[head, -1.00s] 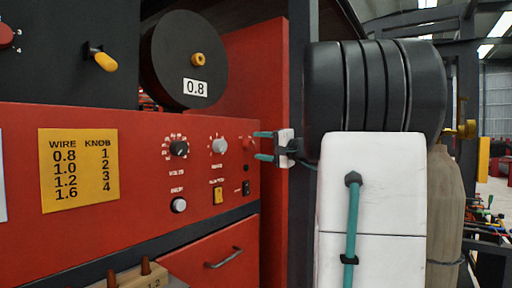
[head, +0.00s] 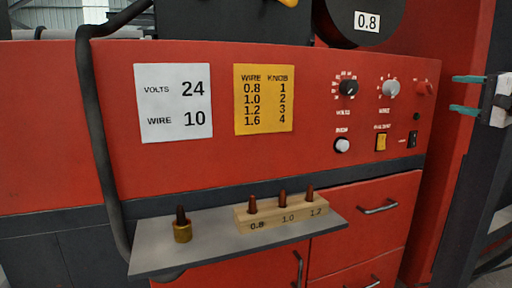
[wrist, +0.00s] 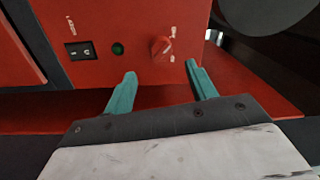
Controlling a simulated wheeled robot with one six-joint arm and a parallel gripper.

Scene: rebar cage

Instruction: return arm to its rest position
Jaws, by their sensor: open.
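My gripper (head: 456,93) is at the right edge of the head view, its two teal fingers apart with nothing between them. They point left, at the red machine's panel (head: 240,120), just right of its red knob (head: 424,88). In the wrist view my gripper (wrist: 160,70) is open too. The red knob (wrist: 161,46) shows beyond and between the fingertips, with no finger closed on it. A green lamp (wrist: 117,48) and a black switch (wrist: 80,50) lie left of it. Most of my arm is outside the head view.
A grey shelf (head: 200,243) juts out below the panel. It bears a wooden block (head: 283,215) with several copper-coloured tips and a brass piece (head: 182,231). A black pipe (head: 98,150) stands at the left. A black spool (head: 340,15) is above the panel.

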